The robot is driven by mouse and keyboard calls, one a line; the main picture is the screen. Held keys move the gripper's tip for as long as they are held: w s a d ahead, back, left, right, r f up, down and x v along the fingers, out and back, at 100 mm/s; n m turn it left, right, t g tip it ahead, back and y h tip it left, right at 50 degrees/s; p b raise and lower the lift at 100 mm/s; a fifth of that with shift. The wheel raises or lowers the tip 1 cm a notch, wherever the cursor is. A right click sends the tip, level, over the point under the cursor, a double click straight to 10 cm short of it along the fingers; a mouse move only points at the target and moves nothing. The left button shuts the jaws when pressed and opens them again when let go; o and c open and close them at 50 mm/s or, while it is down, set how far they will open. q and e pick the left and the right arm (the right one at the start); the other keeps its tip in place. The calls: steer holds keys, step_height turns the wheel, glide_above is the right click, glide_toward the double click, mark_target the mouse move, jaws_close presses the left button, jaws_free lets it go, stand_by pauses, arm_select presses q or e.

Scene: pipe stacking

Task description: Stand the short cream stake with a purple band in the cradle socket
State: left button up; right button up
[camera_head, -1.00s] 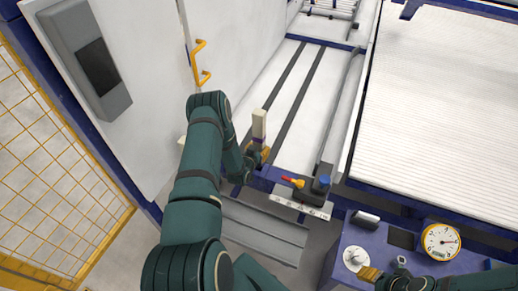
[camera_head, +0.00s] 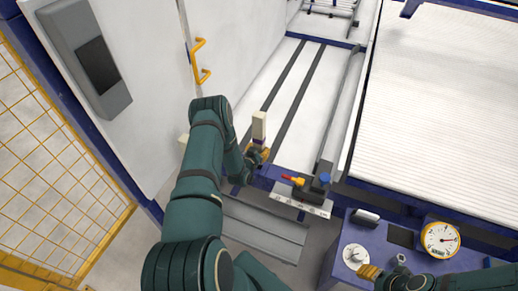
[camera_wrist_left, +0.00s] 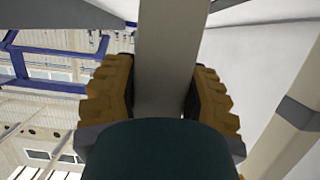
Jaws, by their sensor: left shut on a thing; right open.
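The short cream stake (camera_head: 259,124) stands about upright in my left gripper (camera_head: 258,151), with a dark purplish band low on it, just above the fingers. In the left wrist view the yellow-padded fingers of my left gripper (camera_wrist_left: 163,98) are shut on the stake (camera_wrist_left: 165,50), one on each side. The gripper is at the near end of the white bed with two dark strips. The stake's lower end is hidden, and I cannot tell a cradle socket or any contact with one. My right gripper (camera_head: 369,272) is low at the right, beside a round white dial, open and partly hidden.
A ledge with red-yellow and blue-topped controls (camera_head: 300,190) is right of my left gripper. A blue console (camera_head: 340,262) with a round gauge (camera_head: 441,240) is at lower right. A white wall with a yellow handle (camera_head: 201,62) is at left. Another cream post (camera_wrist_left: 285,130) shows in the wrist view.

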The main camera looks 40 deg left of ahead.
arm_select(q)
steer(key=shift+f, duration=0.15)
stand_by(0.4)
steer(key=shift+f, duration=1.3)
steer(key=shift+f, duration=1)
steer(key=o, duration=1.3)
steer(key=shift+o, duration=0.2)
